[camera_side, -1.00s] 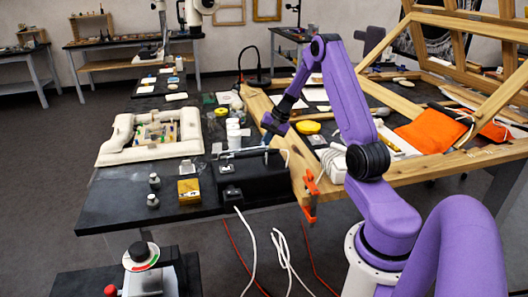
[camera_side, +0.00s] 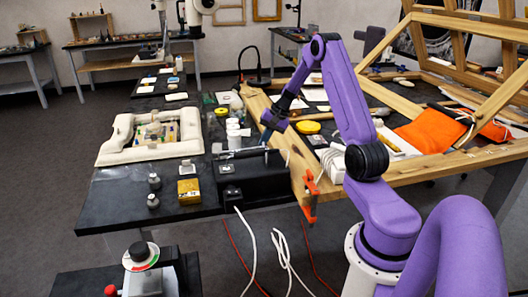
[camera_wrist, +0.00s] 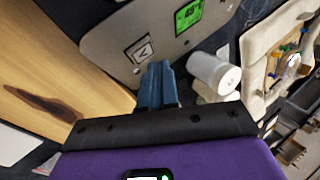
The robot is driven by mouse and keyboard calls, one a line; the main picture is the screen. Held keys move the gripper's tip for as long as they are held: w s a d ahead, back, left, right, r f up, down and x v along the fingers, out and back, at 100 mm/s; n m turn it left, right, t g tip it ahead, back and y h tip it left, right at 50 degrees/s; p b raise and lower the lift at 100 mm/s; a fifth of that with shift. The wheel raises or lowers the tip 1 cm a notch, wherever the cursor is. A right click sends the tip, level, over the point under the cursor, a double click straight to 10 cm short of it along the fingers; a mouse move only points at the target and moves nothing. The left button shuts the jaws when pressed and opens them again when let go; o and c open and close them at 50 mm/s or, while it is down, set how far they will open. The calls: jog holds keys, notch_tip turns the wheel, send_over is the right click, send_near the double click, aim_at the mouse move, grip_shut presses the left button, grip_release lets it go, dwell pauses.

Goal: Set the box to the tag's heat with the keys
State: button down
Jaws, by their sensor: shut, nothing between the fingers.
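The black box (camera_side: 255,182) stands at the front of the dark bench in the side view. In the wrist view its grey panel (camera_wrist: 105,38) shows a key (camera_wrist: 140,50) with a chevron mark and a lit green display (camera_wrist: 188,15), whose figures I cannot read. My gripper's blue fingers (camera_wrist: 158,68) are shut and empty. Their tips appear close to the key's lower edge in the wrist view; whether they touch it I cannot tell. In the side view my gripper (camera_side: 265,139) is over the back of the box. I cannot make out the tag.
White jars (camera_side: 233,134) stand just behind the box; one jar (camera_wrist: 213,72) is beside my fingers in the wrist view. A cream padded tray (camera_side: 125,155), a yellow block (camera_side: 188,191) and small metal weights (camera_side: 153,200) lie left. A wooden frame (camera_side: 420,175) is on the right.

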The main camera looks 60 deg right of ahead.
dwell(0.8)
jog(key=shift+s+a+f, duration=0.15)
jog(key=shift+f, duration=0.15)
jog(key=shift+s+a+f, duration=0.15)
jog(key=shift+s+f, duration=0.05)
jog(key=shift+f, duration=0.2)
dwell(0.8)
jog(key=shift+r, duration=0.1)
jog(key=shift+w+d+r, duration=0.35)
jog(key=shift+r, duration=0.3)
jog(key=r, duration=0.1)
jog(key=w+d+r, duration=0.1)
jog(key=r, duration=0.1)
jog(key=w+d+r, duration=0.1)
jog(key=shift+r, duration=0.15)
dwell(0.5)
jog(key=shift+a, duration=0.1)
